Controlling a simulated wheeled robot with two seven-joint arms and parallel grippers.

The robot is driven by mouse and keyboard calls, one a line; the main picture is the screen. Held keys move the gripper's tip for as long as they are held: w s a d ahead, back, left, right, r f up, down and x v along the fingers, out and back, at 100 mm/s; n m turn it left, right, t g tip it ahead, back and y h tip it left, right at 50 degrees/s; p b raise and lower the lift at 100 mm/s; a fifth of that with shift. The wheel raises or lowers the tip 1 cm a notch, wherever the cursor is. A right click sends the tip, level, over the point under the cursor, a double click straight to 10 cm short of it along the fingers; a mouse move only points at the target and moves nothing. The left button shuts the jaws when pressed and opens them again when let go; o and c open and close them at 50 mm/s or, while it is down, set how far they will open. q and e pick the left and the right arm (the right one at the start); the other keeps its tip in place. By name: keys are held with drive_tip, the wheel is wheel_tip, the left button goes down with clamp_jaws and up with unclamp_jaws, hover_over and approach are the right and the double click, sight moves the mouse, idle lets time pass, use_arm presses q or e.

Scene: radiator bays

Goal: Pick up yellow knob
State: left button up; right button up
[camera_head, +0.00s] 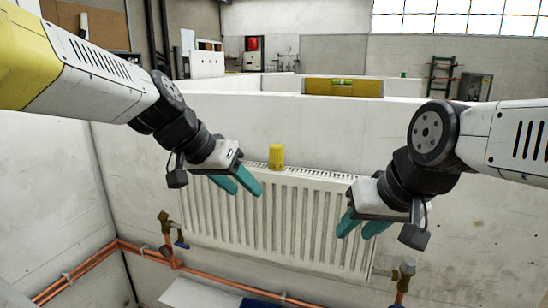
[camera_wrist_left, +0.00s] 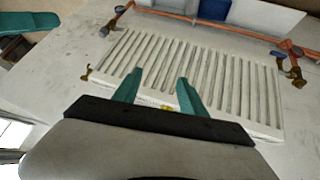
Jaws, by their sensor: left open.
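The yellow knob (camera_head: 276,156) stands upright on the top edge of the white radiator (camera_head: 270,215). My left gripper (camera_head: 245,191) is open and empty. In the head view it is just left of the knob and slightly lower in the picture, with its teal fingers pointing down and right. In the left wrist view a small bit of the yellow knob (camera_wrist_left: 167,107) shows between the finger bases of my left gripper (camera_wrist_left: 157,78); the rest is hidden. My right gripper (camera_head: 354,236) looks open and empty, in front of the radiator's right end.
Copper pipes (camera_head: 85,275) with valves run below the radiator. A white wall panel (camera_head: 340,130) rises behind it, with a yellow spirit level (camera_head: 343,88) on top. A blue box (camera_head: 258,303) shows at the bottom edge. The radiator top around the knob looks clear.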

use_arm(q)
drive_tip(key=w+d+r+m+h, duration=0.1)
drive_tip(key=w+d+m+h, duration=0.15)
drive_tip(key=w, duration=0.85)
drive_tip(key=m+t+h, duration=0.2)
drive_tip(key=m, duration=0.1)
approach(276, 162)
drive_tip(key=w+d, duration=0.4)
drive_tip(key=w, duration=0.1)
drive_tip(key=x, duration=0.8)
drive_tip(key=shift+a+f, duration=0.2)
drive_tip(key=shift+f, duration=0.2)
clamp_jaws()
